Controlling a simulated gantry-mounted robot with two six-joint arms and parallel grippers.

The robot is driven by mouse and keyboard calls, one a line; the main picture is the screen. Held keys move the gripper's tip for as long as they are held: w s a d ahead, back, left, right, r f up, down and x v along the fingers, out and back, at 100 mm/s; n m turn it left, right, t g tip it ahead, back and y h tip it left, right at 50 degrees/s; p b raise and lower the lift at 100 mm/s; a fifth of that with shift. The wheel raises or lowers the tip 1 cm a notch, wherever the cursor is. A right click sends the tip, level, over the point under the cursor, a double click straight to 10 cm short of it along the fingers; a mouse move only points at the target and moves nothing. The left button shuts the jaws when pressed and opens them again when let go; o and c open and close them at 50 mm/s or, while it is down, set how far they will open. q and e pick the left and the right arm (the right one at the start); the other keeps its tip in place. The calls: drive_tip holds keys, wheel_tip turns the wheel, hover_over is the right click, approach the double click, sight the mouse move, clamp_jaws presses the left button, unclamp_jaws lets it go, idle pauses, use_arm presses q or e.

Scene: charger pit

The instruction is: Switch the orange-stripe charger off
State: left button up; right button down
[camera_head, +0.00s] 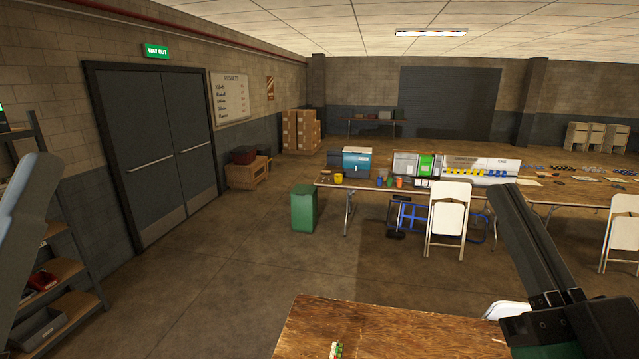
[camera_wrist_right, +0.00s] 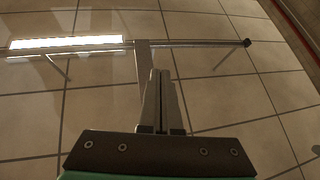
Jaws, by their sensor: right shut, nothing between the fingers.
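I cannot make out a charger with an orange stripe in either view. My right gripper (camera_head: 508,194) is at the lower right of the head view, its dark fingers pointing up and away, shut and empty. In the right wrist view my right gripper's fingers (camera_wrist_right: 160,74) are pressed together against a background of ceiling tiles, touching nothing. A grey part of my left arm (camera_head: 25,225) shows at the left edge of the head view; its fingers are not visible.
Farther off, a long table (camera_head: 365,187) holds a blue box (camera_head: 356,160), cups and panels. White folding chairs (camera_head: 449,212) and a green bin (camera_head: 304,208) stand near it. Open floor lies between.

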drive_tip(key=s+r+m+t, duration=0.1)
drive_tip(key=s+r+t, duration=0.1)
drive_tip(key=s+r, duration=0.3)
drive_tip(key=s, duration=0.3)
drive_tip(key=shift+s+d+t, duration=0.2)
drive_tip(key=shift+s+t, duration=0.05)
drive_tip(key=shift+t, duration=0.15)
